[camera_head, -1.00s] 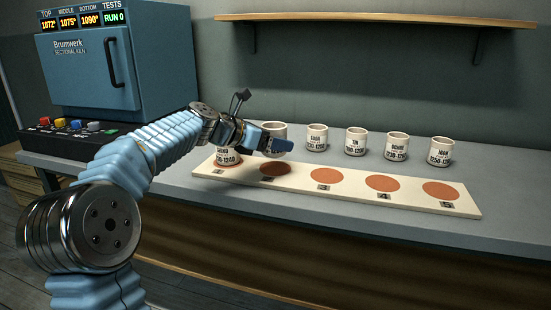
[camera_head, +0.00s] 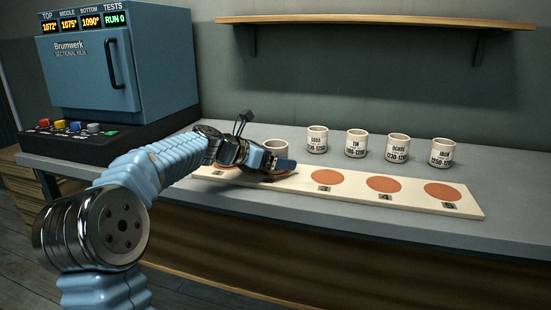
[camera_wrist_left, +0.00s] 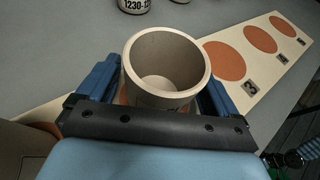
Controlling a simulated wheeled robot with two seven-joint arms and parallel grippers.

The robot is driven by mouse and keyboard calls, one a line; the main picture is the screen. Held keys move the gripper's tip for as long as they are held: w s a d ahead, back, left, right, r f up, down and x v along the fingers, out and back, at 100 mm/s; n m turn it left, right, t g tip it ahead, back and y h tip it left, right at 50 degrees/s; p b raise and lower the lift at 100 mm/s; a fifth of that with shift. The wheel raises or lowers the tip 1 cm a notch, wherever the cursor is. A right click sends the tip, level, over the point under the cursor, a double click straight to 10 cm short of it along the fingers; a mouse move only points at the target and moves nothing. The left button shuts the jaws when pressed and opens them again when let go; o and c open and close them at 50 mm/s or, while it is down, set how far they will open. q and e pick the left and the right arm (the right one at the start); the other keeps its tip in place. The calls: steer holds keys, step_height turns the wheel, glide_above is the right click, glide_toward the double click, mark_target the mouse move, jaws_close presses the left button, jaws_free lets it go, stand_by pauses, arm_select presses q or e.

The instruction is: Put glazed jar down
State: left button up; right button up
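A cream jar (camera_head: 276,147) is in my left gripper (camera_head: 284,164), over the second disc from the left (camera_head: 284,175) on the pale numbered board (camera_head: 320,194). In the left wrist view the jar (camera_wrist_left: 165,75) is upright and empty, with the blue fingers of my left gripper (camera_wrist_left: 160,92) close along both sides of its wall. A sliver of orange disc shows beside its lower edge. Whether its base touches the board is hidden. My right gripper is in neither view.
Discs three (camera_head: 325,182), four (camera_head: 383,184) and five (camera_head: 445,192) are bare. Several labelled jars (camera_head: 355,144) stand in a row behind the board. My arm covers the board's left end and the jar seen there before. A blue kiln (camera_head: 120,65) stands at left; a shelf (camera_head: 375,22) hangs above.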

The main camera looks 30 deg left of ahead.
arm_select(q)
steer(key=shift+r, duration=0.2)
steer(key=v, duration=1.2)
stand_by(1.4)
